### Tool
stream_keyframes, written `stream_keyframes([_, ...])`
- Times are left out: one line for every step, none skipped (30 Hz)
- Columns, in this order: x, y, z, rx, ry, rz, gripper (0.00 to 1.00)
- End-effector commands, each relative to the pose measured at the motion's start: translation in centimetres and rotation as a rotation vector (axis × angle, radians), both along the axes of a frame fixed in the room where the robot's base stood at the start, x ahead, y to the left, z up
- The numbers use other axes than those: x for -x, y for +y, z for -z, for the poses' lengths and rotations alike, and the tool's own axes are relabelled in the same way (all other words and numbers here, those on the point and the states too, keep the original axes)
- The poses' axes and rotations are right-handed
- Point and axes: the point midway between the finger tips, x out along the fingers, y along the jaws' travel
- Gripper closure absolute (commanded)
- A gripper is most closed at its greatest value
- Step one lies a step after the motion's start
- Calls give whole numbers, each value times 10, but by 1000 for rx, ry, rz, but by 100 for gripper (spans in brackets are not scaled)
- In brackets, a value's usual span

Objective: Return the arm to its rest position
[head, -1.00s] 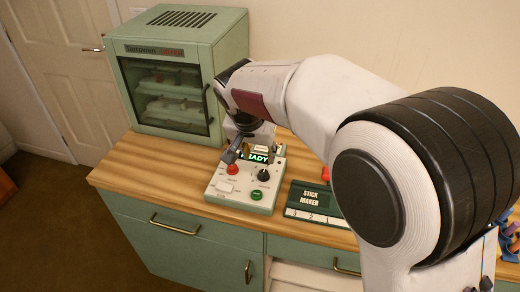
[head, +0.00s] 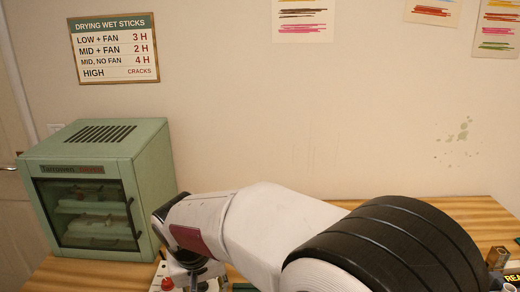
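My arm (head: 255,230) reaches from the lower right toward the left, its wrist low over the table near the control box. My gripper is below the wrist at the bottom edge of the head view; its fingertips are cut off or hidden, so I cannot tell open from shut. The control box (head: 157,284) shows only in part at the bottom edge, with a red knob (head: 167,284) on it.
A green drying cabinet (head: 150,165) with a closed glass door stands left of my wrist, close to it. A drying-times sign (head: 115,48) and colour sheets (head: 303,20) hang on the wall. The wooden table (head: 480,215) is bare along the back right.

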Motion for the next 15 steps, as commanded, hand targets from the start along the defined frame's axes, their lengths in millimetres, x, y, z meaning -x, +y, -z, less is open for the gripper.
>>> stream_keyframes([6,-9,-4,0,7,-8,64])
stream_keyframes([9,-15,-5,2,12,-15,64])
stream_keyframes([14,-23,-8,3,17,-23,64])
stream_keyframes([17,-29,-10,3,20,-27,64])
stream_keyframes([21,-35,-12,3,24,-33,64])
stream_keyframes([26,-43,-15,1,29,-38,64])
stream_keyframes([29,-50,-17,1,32,-42,64])
stream_keyframes([33,-55,-19,1,34,-45,64])
stream_keyframes([38,-63,-21,-1,38,-49,64])
stream_keyframes([41,-69,-24,-4,39,-50,64])
stream_keyframes([45,-75,-25,-5,42,-53,64])
stream_keyframes([50,-82,-28,-7,43,-54,64])
stream_keyframes([53,-88,-30,-9,44,-55,64])
stream_keyframes([57,-94,-32,-12,44,-55,64])
stream_keyframes([62,-101,-34,-14,45,-56,64])
